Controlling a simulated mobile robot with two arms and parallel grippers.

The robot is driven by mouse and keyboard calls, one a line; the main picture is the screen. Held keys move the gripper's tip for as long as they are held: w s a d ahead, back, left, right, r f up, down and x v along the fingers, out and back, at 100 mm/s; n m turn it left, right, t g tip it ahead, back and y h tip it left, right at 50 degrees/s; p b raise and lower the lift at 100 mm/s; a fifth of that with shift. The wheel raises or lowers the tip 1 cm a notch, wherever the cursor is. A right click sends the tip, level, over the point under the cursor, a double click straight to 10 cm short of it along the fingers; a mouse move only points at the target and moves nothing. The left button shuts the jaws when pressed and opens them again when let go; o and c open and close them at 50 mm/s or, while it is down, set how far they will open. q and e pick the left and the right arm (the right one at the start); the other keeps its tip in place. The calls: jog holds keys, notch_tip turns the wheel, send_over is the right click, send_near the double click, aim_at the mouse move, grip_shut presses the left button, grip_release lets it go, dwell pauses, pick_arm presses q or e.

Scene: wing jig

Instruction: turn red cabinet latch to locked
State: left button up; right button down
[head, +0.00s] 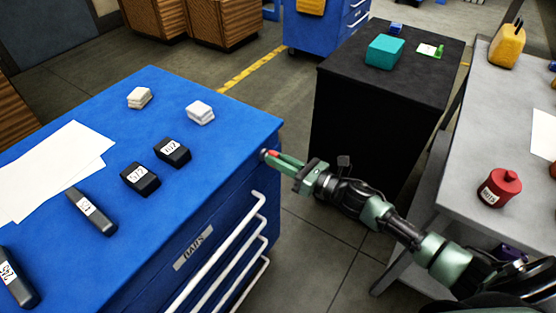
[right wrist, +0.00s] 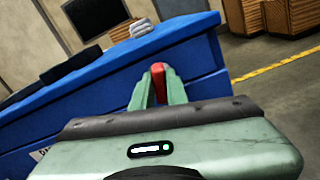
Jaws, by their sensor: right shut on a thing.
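The red latch (head: 288,157) is at the upper right corner of the blue cabinet (head: 232,125), just below its top edge. It also shows in the right wrist view (right wrist: 158,70), between my fingertips. My right gripper (head: 284,163) reaches in from the right and is shut on the red latch. In the right wrist view its two green fingers (right wrist: 158,90) stand on either side of the latch. The fingers hide part of the latch, and I cannot tell its exact angle. My left gripper is not in view.
Black boxes (head: 172,152), white blocks (head: 200,112) and paper sheets (head: 50,165) lie on the blue cabinet top. White drawer handles (head: 225,250) stick out in front. A black cabinet (head: 345,110) stands behind my right arm. A grey table (head: 460,190) with a red canister (head: 499,188) is at right.

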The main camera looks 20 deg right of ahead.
jog(key=shift+w+d+f+m+p, duration=0.1)
jog(key=shift+m+p, duration=0.5)
jog(key=shift+m, duration=3.2)
jog(key=shift+w+d+m+p, duration=0.1)
jog(key=shift+m+p, duration=0.45)
jog(key=shift+m, duration=3.25)
jog(key=c, duration=1.4)
grip_release()
jog(key=shift+f, duration=0.1)
